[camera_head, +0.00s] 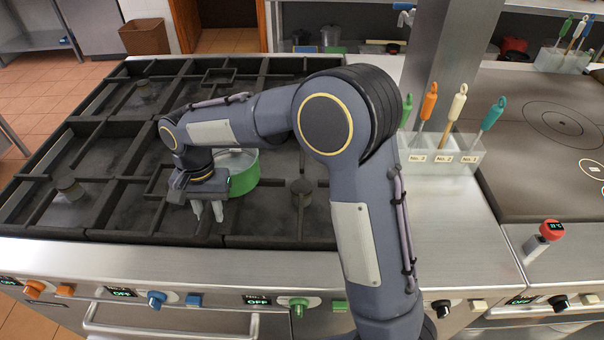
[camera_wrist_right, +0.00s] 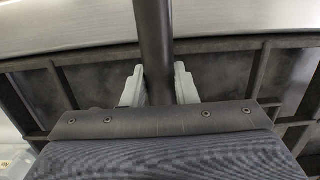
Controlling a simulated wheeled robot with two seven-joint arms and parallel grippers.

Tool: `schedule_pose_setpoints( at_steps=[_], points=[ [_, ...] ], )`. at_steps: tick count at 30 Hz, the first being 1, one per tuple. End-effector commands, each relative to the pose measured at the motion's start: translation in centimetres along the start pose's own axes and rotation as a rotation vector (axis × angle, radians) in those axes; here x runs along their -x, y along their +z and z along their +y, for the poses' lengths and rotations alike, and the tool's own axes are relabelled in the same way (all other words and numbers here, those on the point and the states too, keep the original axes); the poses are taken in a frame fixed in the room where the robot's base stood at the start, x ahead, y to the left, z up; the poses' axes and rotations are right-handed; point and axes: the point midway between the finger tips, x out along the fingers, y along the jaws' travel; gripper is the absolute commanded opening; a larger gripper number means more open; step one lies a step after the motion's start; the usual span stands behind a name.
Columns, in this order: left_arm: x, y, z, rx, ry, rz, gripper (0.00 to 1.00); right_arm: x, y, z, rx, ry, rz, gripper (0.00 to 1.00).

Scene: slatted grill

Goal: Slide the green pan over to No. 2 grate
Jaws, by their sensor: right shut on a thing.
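The green pan (camera_head: 244,174) sits on the black grill grate near the middle of the cooktop, partly hidden behind my right arm. My right gripper (camera_head: 208,211) is at the pan's front left side, fingers pointing down. In the right wrist view its fingers (camera_wrist_right: 159,88) are shut on a dark bar, which looks like the pan's handle (camera_wrist_right: 154,40). The handle is not clear in the head view. A No. 2 display (camera_head: 122,292) is on the front panel, left of the No. 1 display (camera_head: 257,299). My left gripper is not in view.
Slatted black grates (camera_head: 115,150) with burners cover the cooktop, open to the left of the pan. A steel counter (camera_head: 430,215) lies to the right, with a rack of coloured-handled tools (camera_head: 443,158). Colored knobs line the front edge.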

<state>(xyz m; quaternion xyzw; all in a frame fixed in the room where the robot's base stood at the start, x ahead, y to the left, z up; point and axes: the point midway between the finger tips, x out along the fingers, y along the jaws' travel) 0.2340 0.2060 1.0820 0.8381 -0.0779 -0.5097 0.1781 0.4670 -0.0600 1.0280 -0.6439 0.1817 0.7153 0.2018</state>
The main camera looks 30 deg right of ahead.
Motion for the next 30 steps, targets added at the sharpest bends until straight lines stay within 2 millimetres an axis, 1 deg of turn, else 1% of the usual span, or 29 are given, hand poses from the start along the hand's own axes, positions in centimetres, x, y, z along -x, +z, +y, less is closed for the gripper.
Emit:
schedule_pose_setpoints(
  at_steps=[1, 18, 22, 30],
  points=[
    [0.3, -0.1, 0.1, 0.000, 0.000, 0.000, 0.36, 0.2, 0.1, -0.5, 0.004, -0.002, 0.001, 0.00],
    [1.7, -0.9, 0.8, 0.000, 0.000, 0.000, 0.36, 0.2, -0.1, -4.2, 0.004, -0.002, 0.000, 0.00],
    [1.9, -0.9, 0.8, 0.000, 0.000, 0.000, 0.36, 0.1, -0.1, -4.6, 0.004, -0.003, 0.001, 0.00],
    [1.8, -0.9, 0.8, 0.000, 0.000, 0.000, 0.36, 0.1, -0.1, -4.7, 0.003, -0.003, 0.000, 0.00]
  ],
)
